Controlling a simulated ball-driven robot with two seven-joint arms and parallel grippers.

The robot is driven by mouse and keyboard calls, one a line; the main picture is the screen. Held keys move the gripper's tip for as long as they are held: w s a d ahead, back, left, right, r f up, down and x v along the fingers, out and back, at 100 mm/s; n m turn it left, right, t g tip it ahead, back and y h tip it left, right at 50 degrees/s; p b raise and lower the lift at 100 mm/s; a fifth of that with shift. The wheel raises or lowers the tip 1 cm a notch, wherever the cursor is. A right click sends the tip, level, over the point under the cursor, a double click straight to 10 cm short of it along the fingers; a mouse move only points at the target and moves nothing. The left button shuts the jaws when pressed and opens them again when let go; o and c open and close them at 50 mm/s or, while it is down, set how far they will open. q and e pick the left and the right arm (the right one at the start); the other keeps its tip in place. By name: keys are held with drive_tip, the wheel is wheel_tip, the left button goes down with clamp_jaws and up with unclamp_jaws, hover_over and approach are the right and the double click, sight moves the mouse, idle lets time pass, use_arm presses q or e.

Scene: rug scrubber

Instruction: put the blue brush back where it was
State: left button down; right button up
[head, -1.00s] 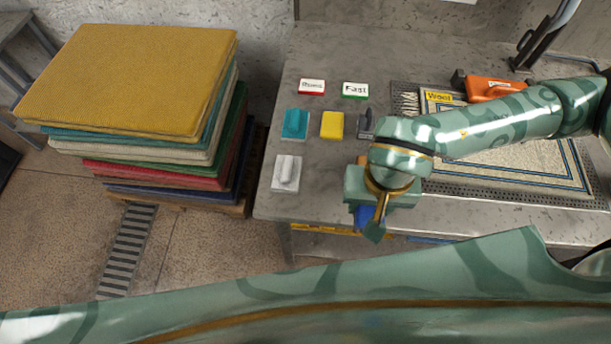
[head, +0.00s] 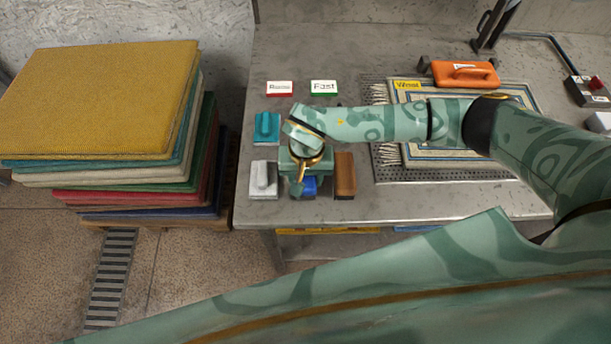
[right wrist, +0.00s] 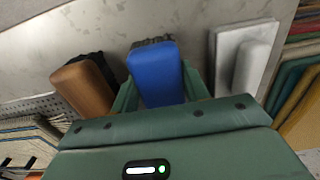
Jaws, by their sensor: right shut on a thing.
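The blue brush (head: 310,186) is in my right gripper (head: 304,182), at the front row of the bench's left part. It sits between a white block (head: 264,180) and a brown brush (head: 345,176). In the right wrist view the blue brush (right wrist: 156,74) stands between the two green fingers of my right gripper (right wrist: 160,92), dark bristles facing the bench. The brown brush (right wrist: 84,88) and white block (right wrist: 243,58) flank it there, apart from it. I cannot tell whether the bristles touch the bench. My left gripper is not in view.
A teal block (head: 267,127) lies behind the white block. Red-edged (head: 280,88) and green-edged (head: 324,87) label cards stand farther back. A rug (head: 440,155) and an orange-handled tool (head: 464,74) are at right. Stacked rugs (head: 105,100) stand left of the bench.

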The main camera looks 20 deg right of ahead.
drive_tip(key=shift+f, duration=0.15)
drive_tip(key=o, duration=1.2)
wheel_tip(320, 180, up, 12)
drive_tip(key=shift+d+r+p, duration=0.1)
drive_tip(key=shift+r+p, duration=0.05)
drive_tip(key=shift+p, duration=0.45)
